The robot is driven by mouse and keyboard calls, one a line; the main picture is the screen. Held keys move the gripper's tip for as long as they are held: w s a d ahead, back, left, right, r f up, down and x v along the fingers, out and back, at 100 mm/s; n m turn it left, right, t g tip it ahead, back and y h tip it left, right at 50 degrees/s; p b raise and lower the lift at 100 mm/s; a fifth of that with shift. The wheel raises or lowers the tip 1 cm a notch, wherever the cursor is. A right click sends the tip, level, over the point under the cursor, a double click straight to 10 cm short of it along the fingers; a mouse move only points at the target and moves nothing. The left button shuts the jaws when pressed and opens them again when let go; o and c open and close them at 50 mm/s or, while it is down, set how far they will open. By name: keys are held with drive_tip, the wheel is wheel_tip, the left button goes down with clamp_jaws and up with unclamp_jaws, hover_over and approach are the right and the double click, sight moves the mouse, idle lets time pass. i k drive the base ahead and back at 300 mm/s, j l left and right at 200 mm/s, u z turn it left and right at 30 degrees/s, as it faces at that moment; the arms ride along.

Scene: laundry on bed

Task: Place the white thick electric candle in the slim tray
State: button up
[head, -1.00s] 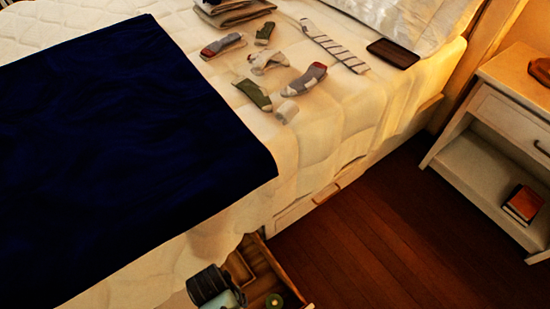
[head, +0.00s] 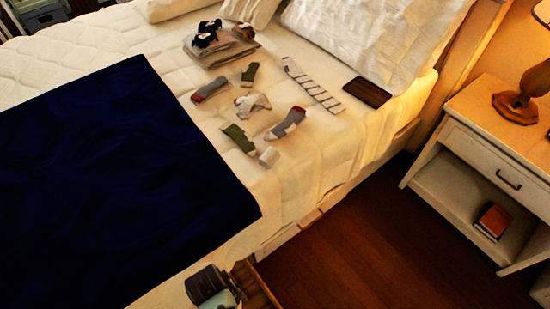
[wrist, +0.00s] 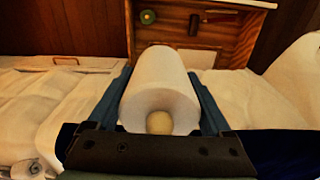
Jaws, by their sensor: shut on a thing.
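In the wrist view my gripper (wrist: 160,100) is shut on the white thick electric candle (wrist: 165,78), one blue-grey finger on each side. The candle's hollow end with a pale yellow bulb faces the camera. My gripper's fingers cannot be made out in the head view. A dark brown, flat, slim rectangular tray (head: 367,92) lies on the bed near the pillow in the head view; nothing is seen on it.
Several socks (head: 285,123) and a small white piece (head: 268,157) lie on the bed (head: 315,165). A dark blue blanket (head: 110,190) covers its left side. A nightstand (head: 500,130) stands at right.

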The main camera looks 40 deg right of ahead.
sight(367, 93)
drive_tip(key=i+l+z, duration=0.15)
drive_tip(key=l, duration=0.3)
drive_tip(key=l+z, duration=0.15)
drive_tip(key=l, duration=0.3)
drive_tip(key=i+l+z, duration=0.15)
drive_tip(key=l, duration=0.25)
drive_tip(key=i+l+z, duration=0.6)
drive_tip(key=i+l, duration=0.9)
drive_tip(key=i, duration=0.5)
